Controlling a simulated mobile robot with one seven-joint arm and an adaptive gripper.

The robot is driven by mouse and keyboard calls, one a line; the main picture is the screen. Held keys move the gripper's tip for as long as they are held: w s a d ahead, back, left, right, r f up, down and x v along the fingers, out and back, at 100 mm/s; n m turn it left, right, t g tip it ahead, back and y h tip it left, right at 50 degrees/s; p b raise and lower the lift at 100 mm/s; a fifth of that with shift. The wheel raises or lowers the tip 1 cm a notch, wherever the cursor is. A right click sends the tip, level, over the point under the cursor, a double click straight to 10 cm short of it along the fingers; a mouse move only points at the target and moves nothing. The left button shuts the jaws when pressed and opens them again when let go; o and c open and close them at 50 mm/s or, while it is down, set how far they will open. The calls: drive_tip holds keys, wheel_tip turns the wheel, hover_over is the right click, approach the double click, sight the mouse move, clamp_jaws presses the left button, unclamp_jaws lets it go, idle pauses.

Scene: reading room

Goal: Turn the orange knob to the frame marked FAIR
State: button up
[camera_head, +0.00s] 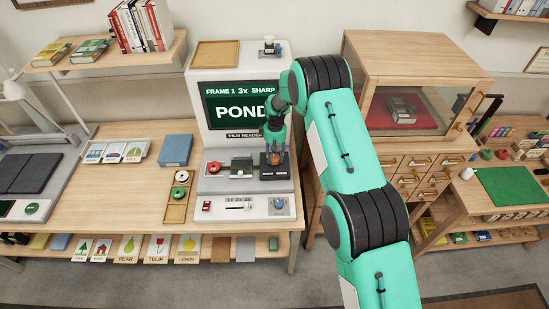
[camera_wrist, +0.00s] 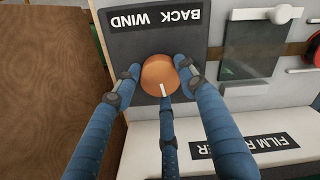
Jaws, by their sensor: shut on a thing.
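The orange knob (camera_wrist: 160,76) sits on a dark panel labelled BACK and WIND in the wrist view. A white mark on the knob points to the bottom of that view. My gripper (camera_wrist: 158,78) is shut on the knob, its blue fingers around it. In the head view, my gripper (camera_head: 275,156) reaches down over the knob (camera_head: 273,159), which it partly hides. The film reader (camera_head: 197,90) stands behind, and its screen (camera_head: 238,107) reads FRAME 1, 3x, SHARP and POND. FAIR is not seen on the screen.
A slider panel (camera_head: 238,207) and a blue dial (camera_head: 279,204) are in front. A wooden cabinet (camera_head: 417,55) stands at right. A blue box (camera_head: 175,150) lies at left.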

sight(275, 157)
drive_tip(key=m+b, duration=0.2)
drive_tip(key=m, duration=0.4)
drive_tip(key=shift+b, duration=0.35)
drive_tip(key=shift+r, duration=0.1)
drive_tip(key=o, duration=1.2)
drive_tip(key=shift+c, duration=0.2)
wheel_tip(275, 157, up, 12)
drive_tip(key=shift+d, duration=0.15)
